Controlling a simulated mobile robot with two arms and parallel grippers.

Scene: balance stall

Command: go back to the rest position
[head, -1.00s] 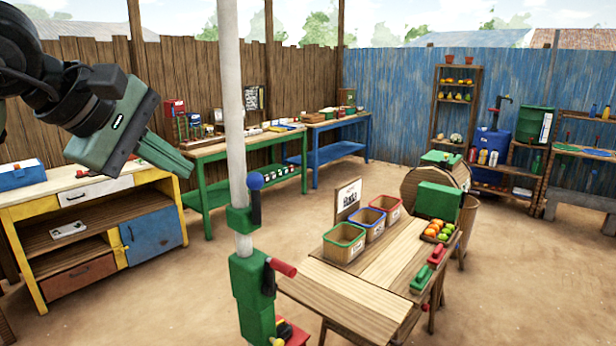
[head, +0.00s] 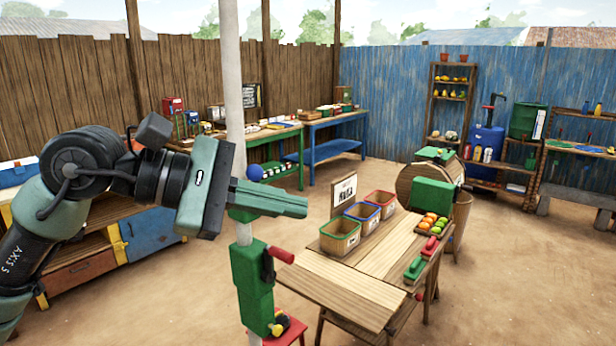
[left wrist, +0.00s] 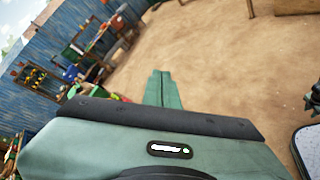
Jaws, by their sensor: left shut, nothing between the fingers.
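My left gripper (head: 285,204) comes in from the left in the head view, with its fingers pointing right. It is shut, with nothing between the fingers. It appears in front of the white pole with the green clamp block (head: 252,285); I cannot tell how far apart they are. In the left wrist view the closed fingers (left wrist: 161,90) point out over bare ground. My right gripper is in neither view.
A wooden table (head: 345,290) holds three rimmed bins (head: 340,236), a tray of fruit (head: 432,224) and red and green handles. A green workbench (head: 290,140), a blue bench (head: 318,160) and a yellow cabinet (head: 112,252) stand behind. The sandy ground at right is open.

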